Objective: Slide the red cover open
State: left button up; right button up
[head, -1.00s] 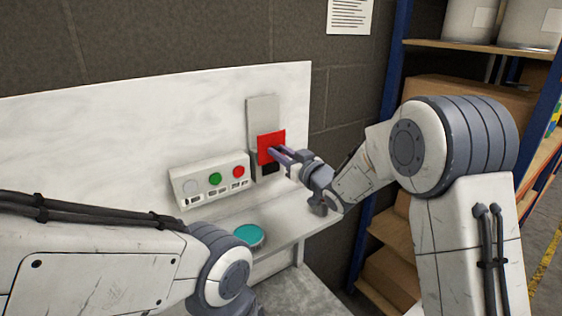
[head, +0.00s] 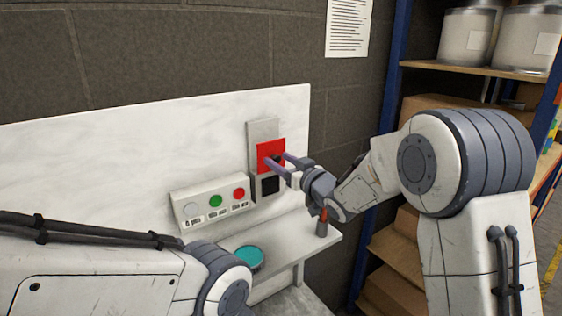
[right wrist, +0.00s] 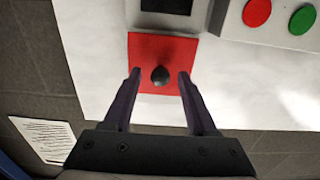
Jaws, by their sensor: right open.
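The red cover (head: 267,150) is a square plate on a grey upright panel (head: 263,128) fixed to the white board. Below it a dark square opening (head: 270,186) shows uncovered. In the right wrist view the cover (right wrist: 145,50) carries a round black knob (right wrist: 160,75), and the dark opening (right wrist: 166,5) is at the top edge. My right gripper (head: 276,159) is open at the cover, its fingers on either side of the knob with a gap to each. My left gripper is out of view; only its arm shows at lower left.
A sloped box with white, green and red buttons (head: 210,204) stands just left of the panel. A teal disc (head: 247,258) and a small red-tipped bottle (head: 322,223) are on the ledge. Shelving with boxes and cans (head: 470,35) stands at right.

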jog(key=b+v, duration=0.2)
jog(key=v, duration=0.8)
jog(key=shift+b, duration=0.3)
jog(key=shift+s+d, duration=0.1)
jog(key=s+a+f+m+g+h, duration=0.1)
jog(key=s+a+f+g+h, duration=0.2)
jog(key=s+f+g+h, duration=0.75)
jog(key=s+d+f+g, duration=0.1)
jog(key=s+f+g, duration=0.1)
jog(key=s, duration=1)
jog(key=s+d+f+n+g+y, duration=0.1)
jog(key=s+f, duration=0.3)
jog(key=s, duration=0.9)
jog(key=shift+f+n+g, duration=0.3)
jog(key=shift+f+g, duration=0.1)
jog(key=shift+g, duration=0.35)
